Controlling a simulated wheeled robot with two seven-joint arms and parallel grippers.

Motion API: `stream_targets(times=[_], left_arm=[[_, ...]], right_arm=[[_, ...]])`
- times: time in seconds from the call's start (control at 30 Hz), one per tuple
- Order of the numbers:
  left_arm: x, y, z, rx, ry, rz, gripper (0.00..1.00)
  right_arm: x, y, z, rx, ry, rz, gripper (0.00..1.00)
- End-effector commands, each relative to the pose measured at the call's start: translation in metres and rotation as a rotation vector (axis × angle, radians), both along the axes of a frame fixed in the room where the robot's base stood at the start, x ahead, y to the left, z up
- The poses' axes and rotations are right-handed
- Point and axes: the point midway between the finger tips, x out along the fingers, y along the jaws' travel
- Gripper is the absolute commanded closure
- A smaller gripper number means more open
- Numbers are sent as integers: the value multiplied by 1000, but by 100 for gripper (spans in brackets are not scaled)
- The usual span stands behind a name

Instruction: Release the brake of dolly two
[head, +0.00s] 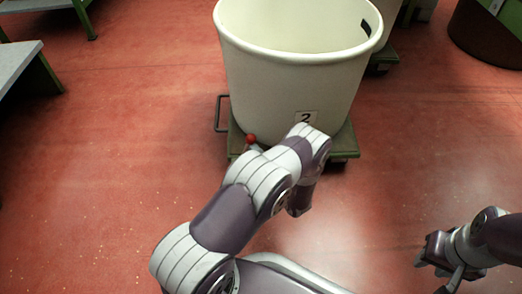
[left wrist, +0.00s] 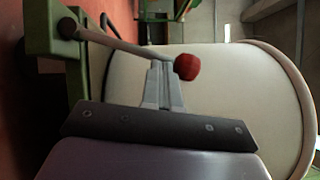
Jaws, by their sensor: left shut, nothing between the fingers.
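Dolly two (head: 345,143) is a green platform bearing a large cream tub (head: 285,85) labelled "2". Its brake lever, a thin rod with a red ball knob (head: 251,139), stands at the dolly's near left. In the left wrist view the rod (left wrist: 115,43) runs from a green bracket to the red knob (left wrist: 187,67). My left gripper (left wrist: 160,68) is shut and empty, its fingertips at the rod just short of the knob; I cannot tell whether they touch. In the head view my left arm mostly hides that gripper. My right gripper (head: 432,252) is low at the right, away from the dolly.
A dark handle loop (head: 221,113) sticks out at the dolly's left. Grey-topped green benches (head: 20,62) stand at the left. Another tub on a dolly (head: 383,58) is behind at the right, near a dark round container (head: 485,40). The red floor (head: 110,170) is clear at left.

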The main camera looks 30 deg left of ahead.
Motion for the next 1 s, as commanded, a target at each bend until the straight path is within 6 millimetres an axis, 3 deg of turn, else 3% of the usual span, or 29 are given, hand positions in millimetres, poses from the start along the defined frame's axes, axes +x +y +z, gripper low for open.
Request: stream_targets(times=[0.03, 0.17, 0.5, 0.8, 1.0], left_arm=[[-2, 3, 8, 0, 3, 1, 100], [-7, 11, 16, -5, -2, 2, 100], [-24, 39, 25, -273, -169, 4, 100], [-36, 58, 21, -449, -275, 2, 100], [-40, 65, 17, -448, -276, 1, 100]], right_arm=[[0, 0, 12, 0, 0, 0, 64], [0, 0, 32, 0, 0, 0, 64], [0, 0, 83, 0, 0, 0, 64], [0, 0, 103, 0, 0, 0, 64], [0, 0, 107, 0, 0, 0, 64]])
